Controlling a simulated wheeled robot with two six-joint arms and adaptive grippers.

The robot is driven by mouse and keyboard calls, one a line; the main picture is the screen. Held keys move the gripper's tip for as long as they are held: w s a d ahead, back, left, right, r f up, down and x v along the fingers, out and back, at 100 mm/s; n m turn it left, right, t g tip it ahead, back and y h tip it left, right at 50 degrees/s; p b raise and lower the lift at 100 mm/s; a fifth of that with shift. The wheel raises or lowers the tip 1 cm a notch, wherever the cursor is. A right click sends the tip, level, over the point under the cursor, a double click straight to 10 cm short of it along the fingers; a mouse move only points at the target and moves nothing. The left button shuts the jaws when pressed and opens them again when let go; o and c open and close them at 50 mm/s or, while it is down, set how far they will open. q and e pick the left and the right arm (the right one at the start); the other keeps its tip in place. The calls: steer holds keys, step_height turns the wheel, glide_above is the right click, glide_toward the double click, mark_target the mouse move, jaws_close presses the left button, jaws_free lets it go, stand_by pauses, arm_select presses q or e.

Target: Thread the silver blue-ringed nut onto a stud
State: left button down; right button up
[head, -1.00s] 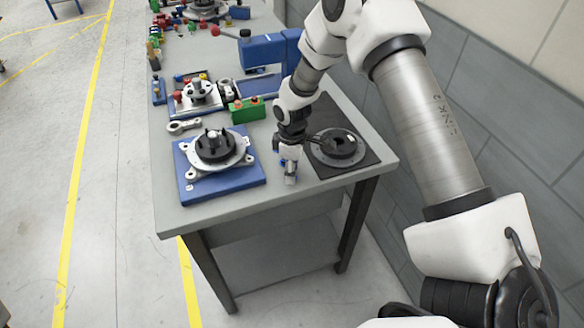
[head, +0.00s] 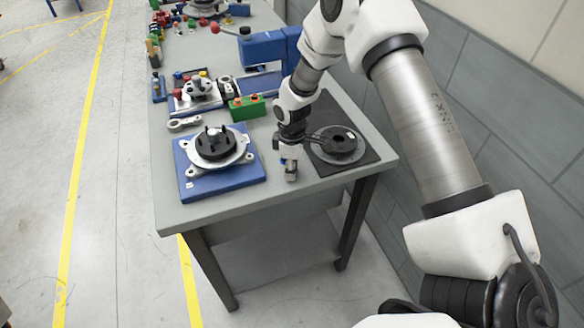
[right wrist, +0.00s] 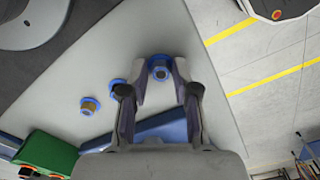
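The silver nut with a blue ring (right wrist: 160,68) is between the fingertips of my right gripper (right wrist: 160,70) in the right wrist view. Both tips appear to press on its sides, and I cannot tell whether it is clear of the table. In the head view my right gripper (head: 290,176) points down near the table's front edge, between two fixtures; the nut is hard to make out there. A grey round fixture with dark upright studs (head: 214,143) sits on a blue plate (head: 222,187) to its left. My left gripper is out of view.
A green block (head: 247,108) and a blue stand (head: 265,50) are behind.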

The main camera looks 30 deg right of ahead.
jaws_close()
steer(key=shift+r+p, duration=1.1)
steer(key=shift+r, duration=0.25)
steer(key=shift+f, duration=0.1)
